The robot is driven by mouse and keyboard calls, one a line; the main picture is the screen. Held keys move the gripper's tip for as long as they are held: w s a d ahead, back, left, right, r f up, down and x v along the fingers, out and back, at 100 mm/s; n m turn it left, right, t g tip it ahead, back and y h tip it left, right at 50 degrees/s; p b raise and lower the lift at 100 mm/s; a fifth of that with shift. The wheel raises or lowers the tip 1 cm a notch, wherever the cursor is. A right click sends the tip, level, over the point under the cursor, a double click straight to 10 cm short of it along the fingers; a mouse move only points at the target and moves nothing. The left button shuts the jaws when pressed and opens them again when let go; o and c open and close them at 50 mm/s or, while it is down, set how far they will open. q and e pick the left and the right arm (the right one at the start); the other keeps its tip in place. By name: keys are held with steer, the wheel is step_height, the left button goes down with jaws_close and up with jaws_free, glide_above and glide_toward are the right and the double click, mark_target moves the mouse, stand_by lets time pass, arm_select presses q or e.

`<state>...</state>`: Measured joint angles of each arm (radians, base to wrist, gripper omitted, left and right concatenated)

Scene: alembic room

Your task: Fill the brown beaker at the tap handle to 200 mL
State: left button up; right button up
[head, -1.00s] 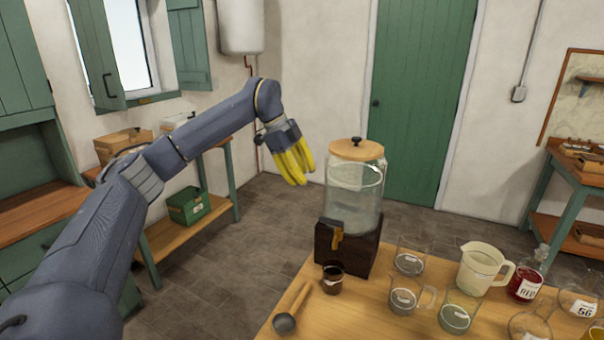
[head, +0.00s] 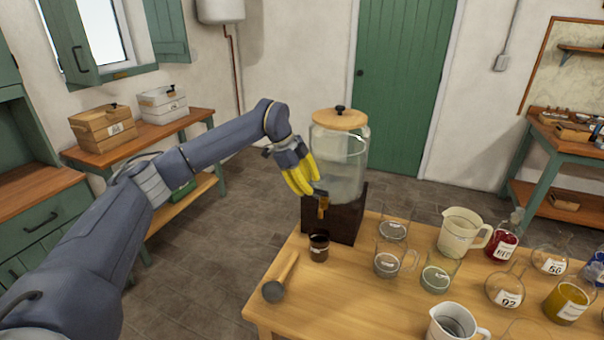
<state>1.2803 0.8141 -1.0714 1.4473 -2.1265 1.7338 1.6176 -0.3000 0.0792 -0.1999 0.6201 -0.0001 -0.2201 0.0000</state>
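The brown beaker (head: 318,248) is small and dark with a pale label. It stands upright on the wooden table, below the tap handle (head: 322,206). The tap handle is orange-brown and sits on the front of a dark wooden stand (head: 348,220) under a glass water dispenser (head: 342,170) with a wooden lid. My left gripper (head: 304,184) has yellow fingers pointing down, just left of and above the tap; I cannot tell whether it touches it. Its fingers appear close together and nothing shows between them. The beaker's liquid level cannot be made out. My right gripper is out of view.
Glass beakers, a cream jug (head: 460,232), a white jug (head: 455,322), a red flask (head: 503,240) and other labelled flasks crowd the right side. The table around the beaker's front is clear.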

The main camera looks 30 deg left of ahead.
arm_select(q)
steer(key=shift+x, duration=1.35)
jaws_close()
steer(key=shift+c, duration=1.6)
jaws_free()
jaws_close()
